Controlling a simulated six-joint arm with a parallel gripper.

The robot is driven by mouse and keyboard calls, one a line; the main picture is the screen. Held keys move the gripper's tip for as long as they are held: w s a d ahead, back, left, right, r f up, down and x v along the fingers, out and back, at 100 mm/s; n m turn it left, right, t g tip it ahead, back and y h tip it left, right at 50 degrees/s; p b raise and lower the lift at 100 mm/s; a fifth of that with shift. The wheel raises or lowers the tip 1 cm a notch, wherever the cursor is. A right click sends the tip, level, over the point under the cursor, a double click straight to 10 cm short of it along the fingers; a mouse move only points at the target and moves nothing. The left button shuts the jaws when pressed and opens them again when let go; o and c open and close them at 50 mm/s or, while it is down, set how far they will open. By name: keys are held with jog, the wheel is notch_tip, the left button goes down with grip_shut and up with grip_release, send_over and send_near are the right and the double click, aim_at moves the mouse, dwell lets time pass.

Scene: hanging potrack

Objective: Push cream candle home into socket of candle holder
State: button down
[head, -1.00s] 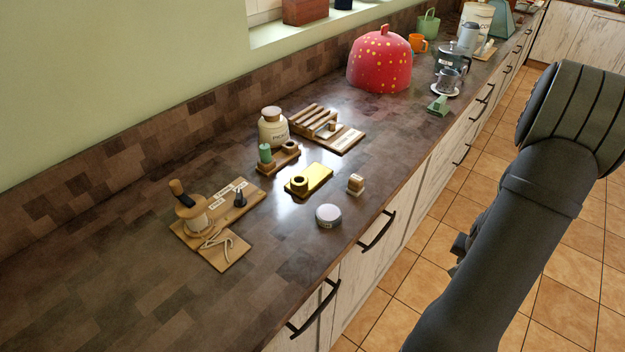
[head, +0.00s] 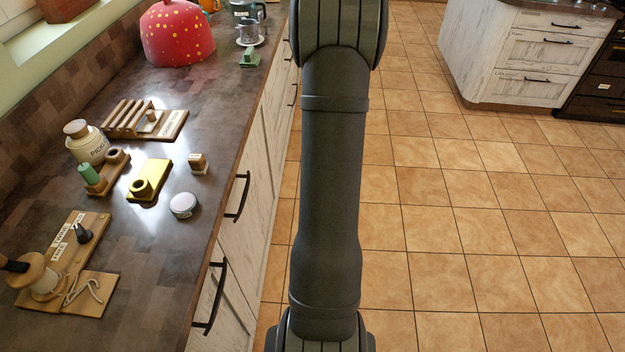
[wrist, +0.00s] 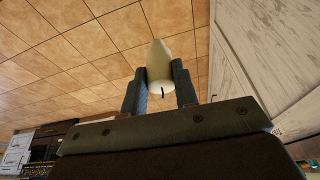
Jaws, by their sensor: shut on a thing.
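A cream candle (wrist: 159,50) is between the two dark fingers of my gripper (wrist: 159,72) in the wrist view. The gripper is shut on it, and the dark wick end faces the camera. Tiled floor lies behind it, away from the counter. The gripper is not visible in the head view. A wooden candle holder (head: 103,184) stands on the counter at the left in the head view. A green candle (head: 88,174) is upright in one of its sockets. The other round socket (head: 115,155) appears empty.
A gold plate with a ring (head: 155,172), a round tin (head: 184,205) and a small wooden block (head: 198,163) stand near the holder. A cream jar (head: 88,146) is behind it and a wooden rack (head: 172,126) beyond. The floor (head: 450,210) is open.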

jog(key=w+a+r+m, duration=0.15)
jog(key=w+r, duration=0.35)
jog(key=r, duration=0.5)
jog(key=a+r+n, duration=0.2)
jog(key=a+r, duration=0.5)
jog(key=a, duration=0.2)
jog(key=s+a+r+n+y, duration=0.1)
jog(key=s+a+r+n, duration=0.15)
jog(key=a, duration=0.45)
jog(key=s+a+r+n, duration=0.1)
jog(key=s+a+n, duration=0.1)
jog(key=s+a, duration=0.35)
jog(key=s+a+r+n+y, duration=0.1)
jog(key=a+r+n, duration=0.1)
jog(key=a, duration=0.7)
jog(key=s+a+r+n, duration=0.2)
jog(key=s+a, duration=0.4)
jog(key=s, duration=0.1)
jog(key=s+a+r+n+g+y, duration=0.1)
jog(key=s+a+r+n, duration=0.2)
jog(key=s+a, duration=0.3)
jog(key=shift+s+a+g, duration=0.3)
jog(key=shift+s+a, duration=0.05)
jog(key=shift+s, duration=0.1)
jog(key=shift+f, duration=0.1)
jog(key=shift+f, duration=2.8)
jog(key=shift+f, duration=1.7)
